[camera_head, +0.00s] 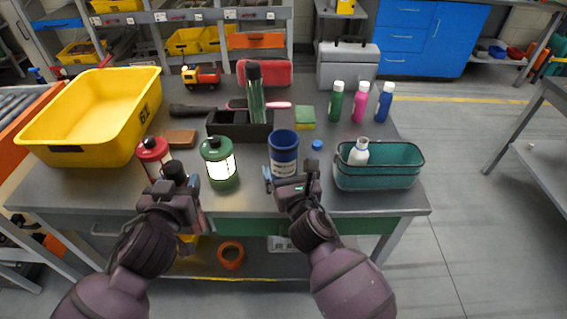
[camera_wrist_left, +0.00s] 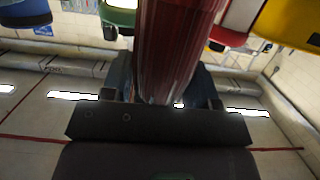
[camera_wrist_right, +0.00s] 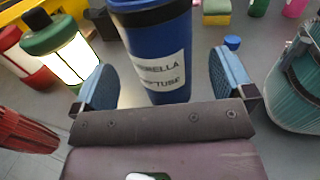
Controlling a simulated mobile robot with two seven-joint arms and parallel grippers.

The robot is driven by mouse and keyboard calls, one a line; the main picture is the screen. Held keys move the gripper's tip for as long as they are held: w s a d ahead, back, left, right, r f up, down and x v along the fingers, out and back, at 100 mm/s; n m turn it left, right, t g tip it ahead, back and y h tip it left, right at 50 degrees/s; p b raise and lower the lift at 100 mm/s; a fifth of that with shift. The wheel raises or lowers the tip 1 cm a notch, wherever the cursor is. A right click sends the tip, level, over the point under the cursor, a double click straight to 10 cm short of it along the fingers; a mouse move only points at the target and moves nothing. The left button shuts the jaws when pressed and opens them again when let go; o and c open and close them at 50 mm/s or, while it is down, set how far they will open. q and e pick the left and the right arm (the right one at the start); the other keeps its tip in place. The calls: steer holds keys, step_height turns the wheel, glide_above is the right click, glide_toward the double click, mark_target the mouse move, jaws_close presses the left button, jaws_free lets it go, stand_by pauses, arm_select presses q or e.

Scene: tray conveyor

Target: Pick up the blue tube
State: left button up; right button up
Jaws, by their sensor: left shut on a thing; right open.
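The blue tube (camera_head: 284,144) stands upright near the table's front edge, with a white label reading "umbrella" and "tube". It also shows in the right wrist view (camera_wrist_right: 158,35). My right gripper (camera_head: 291,178) is open at the tube's front, one finger to each side of it; a gap shows at the right finger. My left gripper (camera_head: 181,186) is shut on a dark red ribbed thing (camera_wrist_left: 172,45), which looks like a folded umbrella, in front of the table edge. Part of it shows in the right wrist view (camera_wrist_right: 25,130).
A green lantern (camera_head: 219,166) and a red lantern (camera_head: 153,154) stand left of the tube. A teal basket (camera_head: 376,178) with a white bottle is at right, a small blue cap (camera_head: 317,145) between. A black caddy (camera_head: 225,125) stands behind.

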mark_target(171, 164)
steer(key=shift+b+x, duration=0.3)
steer(key=shift+x, duration=2.3)
steer(key=c, duration=1)
arm_select(q)
steer(key=shift+f, duration=0.4)
arm_select(e)
steer(key=shift+r, duration=0.15)
arm_select(q)
step_height(171, 164, up, 6)
steer(key=p, duration=0.3)
steer(key=shift+f+p, duration=0.2)
steer(key=shift+p, duration=0.2)
step_height(171, 164, up, 2)
steer(key=shift+r+p, duration=0.1)
steer(key=shift+p, duration=0.75)
steer(key=shift+r, duration=0.15)
arm_select(e)
steer(key=shift+r, duration=9.9)
arm_select(q)
steer(key=shift+r+t, duration=0.15)
steer(key=shift+t, duration=0.15)
